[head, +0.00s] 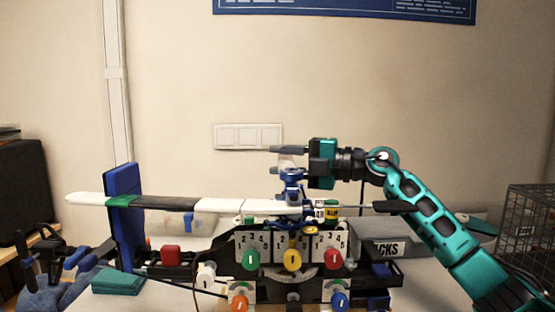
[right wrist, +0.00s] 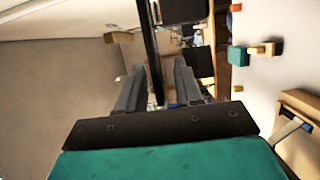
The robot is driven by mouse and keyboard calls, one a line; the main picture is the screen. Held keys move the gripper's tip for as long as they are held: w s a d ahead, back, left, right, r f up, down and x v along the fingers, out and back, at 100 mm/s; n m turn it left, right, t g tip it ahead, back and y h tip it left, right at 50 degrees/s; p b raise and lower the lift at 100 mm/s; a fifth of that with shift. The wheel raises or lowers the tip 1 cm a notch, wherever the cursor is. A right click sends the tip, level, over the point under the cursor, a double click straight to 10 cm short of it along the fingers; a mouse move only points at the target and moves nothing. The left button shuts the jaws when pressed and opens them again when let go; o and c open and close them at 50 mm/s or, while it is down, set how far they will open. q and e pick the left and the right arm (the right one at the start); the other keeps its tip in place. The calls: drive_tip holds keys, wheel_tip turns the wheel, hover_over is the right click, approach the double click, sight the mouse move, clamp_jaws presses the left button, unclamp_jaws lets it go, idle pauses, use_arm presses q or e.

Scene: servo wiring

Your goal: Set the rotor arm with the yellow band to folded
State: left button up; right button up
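A rotor hub (head: 291,190) with blue parts stands above the centre of the rig. A long white arm with a green band (head: 123,202) reaches left from it, level. A thin arm with a dark tip (head: 392,207) reaches right. Small yellow and green patches (head: 331,210) show just right of the hub; I cannot tell whether they are the yellow band. My right gripper (head: 284,156) is above the hub, pointing left. In the right wrist view its fingers (right wrist: 158,88) stand apart, with a dark bar (right wrist: 150,45) showing between them; contact is unclear. My left gripper is out of view.
A panel with numbered dials and green, yellow and red knobs (head: 292,259) sits below the hub. A blue upright block (head: 124,240) stands by the left arm. A red block (head: 171,255) and a green pad (head: 118,281) lie left. A wire cage (head: 529,230) is far right.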

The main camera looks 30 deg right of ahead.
drive_tip(key=shift+w+a, duration=0.45)
drive_tip(key=shift+w, duration=0.05)
drive_tip(key=shift+c, duration=0.5)
clamp_jaws()
